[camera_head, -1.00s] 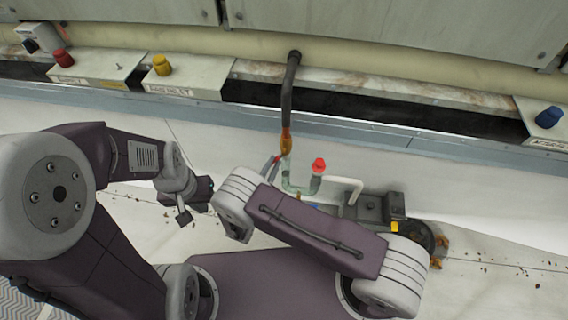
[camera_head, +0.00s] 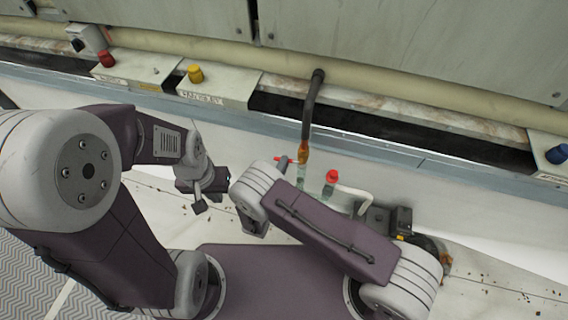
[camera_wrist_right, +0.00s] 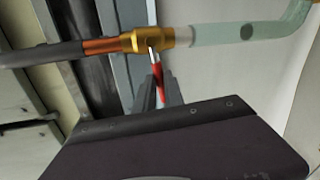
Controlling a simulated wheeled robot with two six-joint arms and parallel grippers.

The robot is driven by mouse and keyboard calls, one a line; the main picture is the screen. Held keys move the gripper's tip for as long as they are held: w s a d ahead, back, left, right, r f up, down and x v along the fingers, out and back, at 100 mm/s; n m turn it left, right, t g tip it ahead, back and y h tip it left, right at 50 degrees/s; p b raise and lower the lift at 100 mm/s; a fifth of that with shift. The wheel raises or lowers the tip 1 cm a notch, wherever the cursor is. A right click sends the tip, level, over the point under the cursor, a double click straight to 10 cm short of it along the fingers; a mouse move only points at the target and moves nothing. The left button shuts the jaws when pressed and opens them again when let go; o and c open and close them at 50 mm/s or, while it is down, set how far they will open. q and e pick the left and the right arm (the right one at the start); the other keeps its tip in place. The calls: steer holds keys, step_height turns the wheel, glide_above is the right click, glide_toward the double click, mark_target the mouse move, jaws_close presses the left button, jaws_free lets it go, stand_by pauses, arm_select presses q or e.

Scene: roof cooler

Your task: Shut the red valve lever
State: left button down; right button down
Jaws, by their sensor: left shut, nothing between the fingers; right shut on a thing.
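The red valve lever (camera_head: 284,160) sticks out to the left of the brass valve (camera_head: 303,154) in the head view. In the right wrist view the red lever (camera_wrist_right: 156,68) stands crosswise to the pipe, below the brass valve body (camera_wrist_right: 140,40). My right gripper (camera_wrist_right: 159,92) is shut on the lever, a finger on each side.
A dark hose (camera_head: 313,95) runs from the valve up to the ledge. A red-capped fitting (camera_head: 332,177) and a pump-like unit (camera_head: 384,220) stand to the right. Boxes with a red knob (camera_head: 107,59) and a yellow knob (camera_head: 195,73) sit at the back left.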

steer(key=shift+r+m+p, duration=0.4)
steer(key=shift+m, duration=0.3)
steer(key=c, duration=1.4)
jaws_free()
steer(key=shift+c, duration=0.2)
steer(key=s+d+r+p, duration=0.5)
steer(key=d+r+p, duration=0.5)
steer(key=p, duration=0.5)
steer(key=shift+s+r, duration=0.4)
steer(key=shift+r, duration=0.1)
